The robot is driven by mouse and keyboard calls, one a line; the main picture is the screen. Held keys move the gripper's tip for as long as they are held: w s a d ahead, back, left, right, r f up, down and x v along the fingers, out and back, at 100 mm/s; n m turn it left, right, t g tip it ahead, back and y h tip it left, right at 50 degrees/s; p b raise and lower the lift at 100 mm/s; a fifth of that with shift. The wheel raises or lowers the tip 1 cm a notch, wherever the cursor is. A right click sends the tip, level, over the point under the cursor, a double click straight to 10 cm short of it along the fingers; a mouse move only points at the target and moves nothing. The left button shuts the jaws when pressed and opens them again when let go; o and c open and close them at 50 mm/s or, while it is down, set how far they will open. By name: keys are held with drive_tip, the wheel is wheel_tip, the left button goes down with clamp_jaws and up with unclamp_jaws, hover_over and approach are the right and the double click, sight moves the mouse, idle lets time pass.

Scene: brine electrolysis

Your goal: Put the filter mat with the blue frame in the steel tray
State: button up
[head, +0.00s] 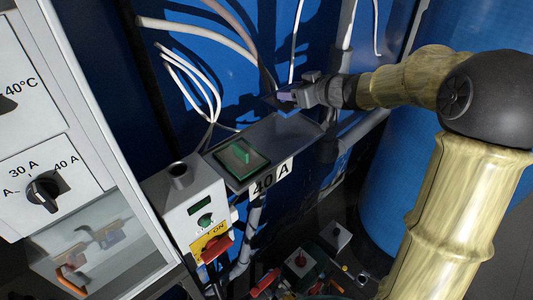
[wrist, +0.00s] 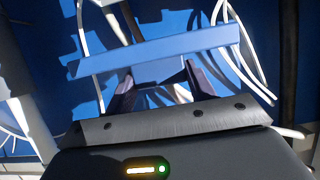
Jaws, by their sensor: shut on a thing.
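My gripper (wrist: 157,78) is shut on the filter mat with the blue frame (wrist: 155,52). In the wrist view the mat shows as a pale blue bar, nearly edge-on, across both fingertips. In the head view my gripper (head: 298,97) is above the back right part of the grey steel tray (head: 292,140). The mat is small and partly hidden there, and I cannot tell whether it touches the tray. A green-framed mat with a green grip (head: 241,154) lies in the left part of the tray. The right part looks bare.
A grey control box (head: 193,205) with a red switch stands at the tray's left. Loose pale cables (head: 200,85) hang behind, against a blue wall. A large blue tank (head: 385,190) stands to the right.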

idle(0.3)
hover_over(289, 132)
drive_tip(key=shift+f+b, duration=0.35)
drive_tip(key=shift+f, duration=2.75)
drive_tip(key=shift+f, duration=1.9)
drive_tip(key=shift+f, duration=0.1)
drive_tip(key=o, duration=1)
